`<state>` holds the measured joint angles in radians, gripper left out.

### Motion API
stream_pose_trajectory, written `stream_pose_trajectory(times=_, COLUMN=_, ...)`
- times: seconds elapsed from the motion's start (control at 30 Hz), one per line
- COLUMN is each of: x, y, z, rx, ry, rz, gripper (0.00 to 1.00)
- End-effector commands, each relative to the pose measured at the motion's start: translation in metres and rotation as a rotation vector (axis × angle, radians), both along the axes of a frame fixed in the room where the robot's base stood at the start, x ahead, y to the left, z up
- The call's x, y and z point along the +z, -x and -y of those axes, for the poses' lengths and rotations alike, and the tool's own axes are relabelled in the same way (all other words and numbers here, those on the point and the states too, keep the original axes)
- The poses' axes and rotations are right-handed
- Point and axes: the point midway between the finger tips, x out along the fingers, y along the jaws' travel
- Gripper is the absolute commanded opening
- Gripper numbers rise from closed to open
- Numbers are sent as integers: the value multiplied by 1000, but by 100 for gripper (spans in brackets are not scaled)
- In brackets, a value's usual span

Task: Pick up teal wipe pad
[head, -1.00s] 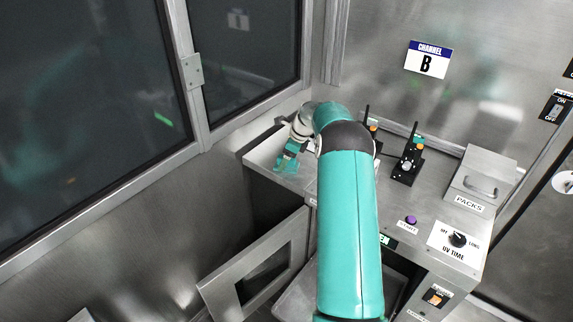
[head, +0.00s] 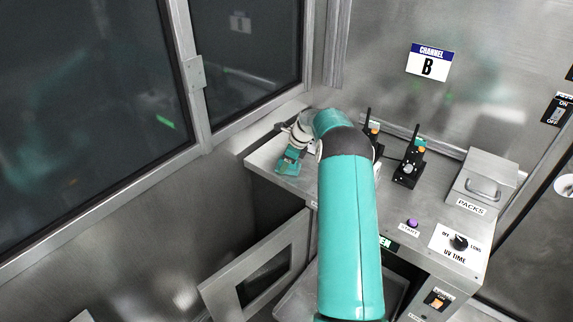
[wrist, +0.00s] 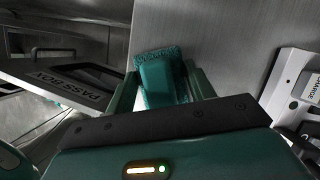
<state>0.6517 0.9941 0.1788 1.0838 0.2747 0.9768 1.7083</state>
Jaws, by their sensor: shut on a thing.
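The teal wipe pad (wrist: 160,75) is a teal block with a fuzzy-edged base. In the wrist view it sits between the two fingers of my gripper (wrist: 162,88), which is shut on it. In the head view my gripper (head: 290,158) is at the left end of the steel counter (head: 395,200), near the window wall. The pad is small there and hard to tell from my teal gripper. I cannot tell whether the pad touches the counter.
Two black handheld units (head: 408,165) stand in a charger behind my arm. A PACKS box (head: 482,180), purple START button (head: 412,223) and UV TIME dial (head: 460,241) are at right. The pass box door (head: 255,265) hangs open below the counter; it shows in the wrist view (wrist: 75,80).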

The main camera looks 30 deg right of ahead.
Motion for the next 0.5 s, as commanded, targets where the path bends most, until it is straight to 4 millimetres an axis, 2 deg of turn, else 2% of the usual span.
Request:
stream_pose_trajectory(times=0.17, x=16, y=-1, z=0, rx=1, ry=3, rz=2, gripper=27)
stream_pose_trajectory(times=0.27, x=33, y=0, z=0, rx=1, ry=3, rz=2, gripper=27)
stream_pose_trajectory(times=0.37, x=46, y=12, z=-6, rx=0, ry=2, rz=1, gripper=27)
stream_pose_trajectory(times=0.5, x=73, y=32, z=-15, rx=-1, ry=3, rz=3, gripper=27)
